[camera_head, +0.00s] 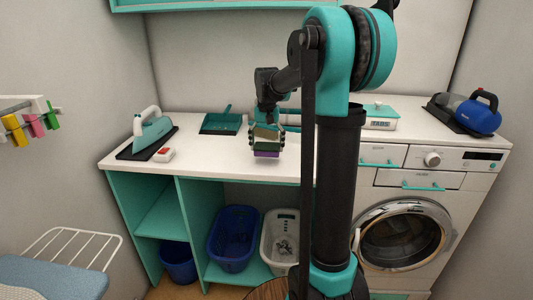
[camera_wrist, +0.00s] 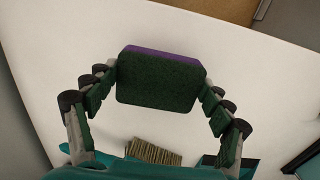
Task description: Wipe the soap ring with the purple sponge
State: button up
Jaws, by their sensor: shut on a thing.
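The purple sponge (camera_head: 266,154) is held by my gripper (camera_head: 266,143) over the front part of the white counter, left of my arm column. I cannot tell whether it touches the counter. In the wrist view, the sponge (camera_wrist: 157,84) shows its dark green scouring face, with a purple strip along the far edge. The fingers of my gripper (camera_wrist: 160,82) close on its two short sides. I cannot make out the soap ring in either view; the sponge, gripper or arm may hide it.
On the white counter (camera_head: 190,162) are an iron (camera_head: 152,134) on a dark mat, a red-and-white box (camera_head: 164,155) and a teal dustpan (camera_head: 221,121). To the right stand a TABS box (camera_head: 380,117) and a blue appliance (camera_head: 478,115). Bristles (camera_wrist: 152,152) show near my gripper's base.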

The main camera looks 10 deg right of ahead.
jog(key=shift+r, duration=1.8)
